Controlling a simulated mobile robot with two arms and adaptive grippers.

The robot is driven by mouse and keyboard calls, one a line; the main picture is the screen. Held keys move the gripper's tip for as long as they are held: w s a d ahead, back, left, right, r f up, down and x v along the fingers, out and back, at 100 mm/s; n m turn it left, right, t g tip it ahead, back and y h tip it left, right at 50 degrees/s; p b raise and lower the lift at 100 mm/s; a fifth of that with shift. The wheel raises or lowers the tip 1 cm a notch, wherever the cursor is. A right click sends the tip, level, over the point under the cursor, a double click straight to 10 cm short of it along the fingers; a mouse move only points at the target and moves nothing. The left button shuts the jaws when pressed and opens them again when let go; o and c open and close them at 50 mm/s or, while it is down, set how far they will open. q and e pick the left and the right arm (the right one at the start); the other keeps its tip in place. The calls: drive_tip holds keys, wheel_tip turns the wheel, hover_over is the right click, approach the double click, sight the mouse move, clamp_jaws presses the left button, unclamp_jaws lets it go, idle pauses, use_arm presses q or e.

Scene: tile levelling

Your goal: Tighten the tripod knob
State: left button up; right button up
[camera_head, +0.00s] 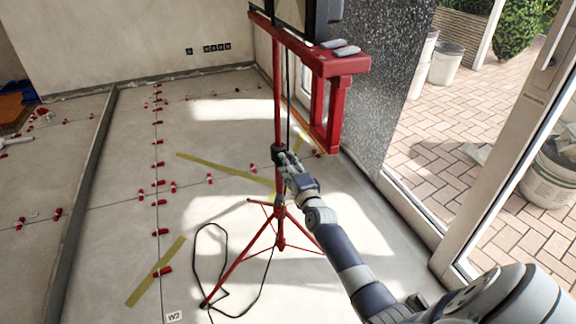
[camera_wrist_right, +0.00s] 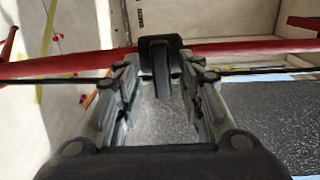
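The red tripod (camera_head: 279,100) stands upright on the tiled floor with its legs spread. Its black knob (camera_wrist_right: 164,68) sits on a black collar on the red pole and points toward the wrist camera. In the head view the collar (camera_head: 277,151) is partly covered by my right gripper (camera_head: 282,158). My right gripper reaches it from the lower right. In the right wrist view the two fingers of the gripper (camera_wrist_right: 158,82) are apart, one on each side of the knob, with narrow gaps visible. My left gripper is out of view.
A red crossbar (camera_head: 318,60) with a work light (camera_head: 292,12) tops the tripod. A black cable (camera_head: 197,262) loops on the floor by the legs. Red levelling clips (camera_head: 161,232) line the tile joints. A speckled wall (camera_head: 385,80) and glass door frame stand right.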

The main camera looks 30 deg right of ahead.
drive_tip(key=v, duration=1.2)
drive_tip(key=shift+r, duration=0.1)
idle(0.4)
